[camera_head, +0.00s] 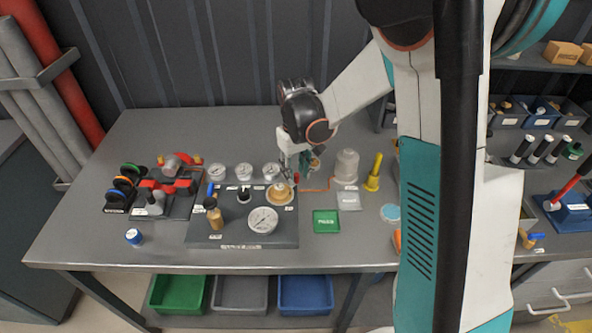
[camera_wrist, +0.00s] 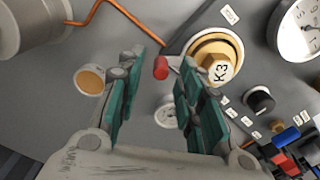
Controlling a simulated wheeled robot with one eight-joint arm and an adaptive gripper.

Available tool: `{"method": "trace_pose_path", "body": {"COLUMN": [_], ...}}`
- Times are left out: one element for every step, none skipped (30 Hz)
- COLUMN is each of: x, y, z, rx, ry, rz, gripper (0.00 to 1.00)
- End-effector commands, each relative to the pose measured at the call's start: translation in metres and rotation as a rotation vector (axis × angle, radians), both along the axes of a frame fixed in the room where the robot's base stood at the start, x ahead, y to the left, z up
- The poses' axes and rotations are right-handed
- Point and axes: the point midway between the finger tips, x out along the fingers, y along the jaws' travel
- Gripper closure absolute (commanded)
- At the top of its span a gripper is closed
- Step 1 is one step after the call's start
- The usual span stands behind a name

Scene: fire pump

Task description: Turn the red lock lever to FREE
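The red lock lever (camera_wrist: 161,68) shows in the wrist view as a small red grip. It sits beside a brass hex fitting (camera_wrist: 216,62) marked K3 on the dark panel. In the head view the brass fitting (camera_head: 280,192) sits at the panel's right side, and the red grip (camera_head: 296,178) is just right of it, partly covered by my gripper. My gripper (camera_wrist: 162,58) is open, its two teal fingers apart. The red grip appears between the fingertips; I cannot tell whether either finger touches it. No FREE mark is readable.
A large gauge (camera_head: 263,220) stands in front of the fitting. A black knob (camera_wrist: 259,99) is nearby. A copper line (camera_wrist: 120,12) runs close to my fingers.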

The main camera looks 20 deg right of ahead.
Motion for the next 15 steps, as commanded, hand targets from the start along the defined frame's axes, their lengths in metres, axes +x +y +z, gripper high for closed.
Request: {"method": "trace_pose_path", "body": {"x": [0.0, 0.0, 0.0, -0.001, -0.001, -0.001, -0.001, 0.0, -0.001, -0.001, -0.001, -0.001, -0.001, -0.001, -0.001], "y": [0.0, 0.0, 0.0, 0.0, 0.0, 0.0, 0.0, 0.0, 0.0, 0.0, 0.0, 0.0, 0.0, 0.0, 0.0], "z": [0.0, 0.0, 0.0, 0.0, 0.001, 0.003, 0.006, 0.009, 0.014, 0.019, 0.024, 0.031, 0.038, 0.044, 0.053], "rx": [0.0, 0.0, 0.0, 0.0, 0.0, 0.0, 0.0, 0.0, 0.0, 0.0, 0.0, 0.0, 0.0, 0.0, 0.0], "ry": [0.0, 0.001, 0.001, 0.001, 0.001, 0.001, 0.001, 0.001, 0.001, 0.001, 0.001, 0.001, 0.001, 0.001, 0.001], "rz": [0.0, 0.0, 0.0, 0.0, 0.0, 0.0, 0.0, 0.0, 0.0, 0.0, 0.0, 0.0, 0.0, 0.0, 0.0], "gripper": [0.66, 0.66, 0.66, 0.66, 0.66, 0.66, 0.66, 0.66, 0.66, 0.66, 0.66, 0.66, 0.66, 0.66, 0.66]}}
